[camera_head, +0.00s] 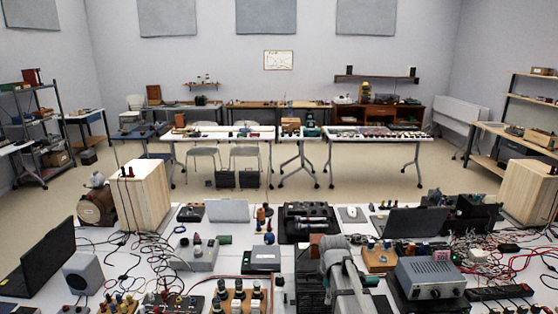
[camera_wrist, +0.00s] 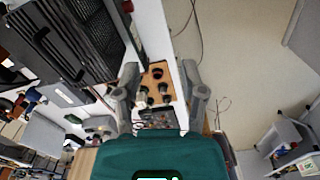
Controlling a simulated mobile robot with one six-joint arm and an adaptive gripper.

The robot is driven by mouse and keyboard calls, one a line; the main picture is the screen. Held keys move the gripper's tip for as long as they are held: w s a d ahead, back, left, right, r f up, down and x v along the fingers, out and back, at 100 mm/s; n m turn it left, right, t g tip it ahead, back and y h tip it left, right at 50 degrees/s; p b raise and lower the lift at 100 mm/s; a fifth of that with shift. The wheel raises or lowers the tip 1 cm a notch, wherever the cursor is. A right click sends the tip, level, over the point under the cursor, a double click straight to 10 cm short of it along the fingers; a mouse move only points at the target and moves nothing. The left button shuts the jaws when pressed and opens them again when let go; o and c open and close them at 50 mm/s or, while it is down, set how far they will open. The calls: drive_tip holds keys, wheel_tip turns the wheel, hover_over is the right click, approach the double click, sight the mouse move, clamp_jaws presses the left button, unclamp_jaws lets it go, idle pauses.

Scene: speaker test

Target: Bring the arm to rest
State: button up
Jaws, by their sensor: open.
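My gripper (camera_wrist: 161,98) shows in the wrist view with its two grey fingers spread wide and nothing held between them. Beyond the gap lies a wooden board with dark knobs (camera_wrist: 157,80), apart from the fingers as far as I can tell. In the head view a grey part of my arm (camera_head: 345,278) rises at the bottom, right of centre, over the near table. The fingertips cannot be made out there.
The near white table (camera_head: 185,228) is crowded with cables, laptops and instruments. A wooden speaker box (camera_head: 143,195) stands at its left and another (camera_head: 530,192) at its right. A black vented device (camera_wrist: 75,38) is left of my gripper. Open floor (camera_head: 340,183) lies beyond the table.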

drive_tip(key=s+d+f+m+b, duration=0.1)
drive_tip(key=s+f+m+b, duration=0.7)
drive_tip(key=s+m, duration=0.5)
drive_tip(key=m, duration=0.2)
drive_tip(key=shift+s+f+m, duration=0.3)
drive_tip(key=shift+s+f, duration=0.05)
drive_tip(key=shift+s, duration=0.05)
drive_tip(key=shift+d, duration=0.15)
idle(1.5)
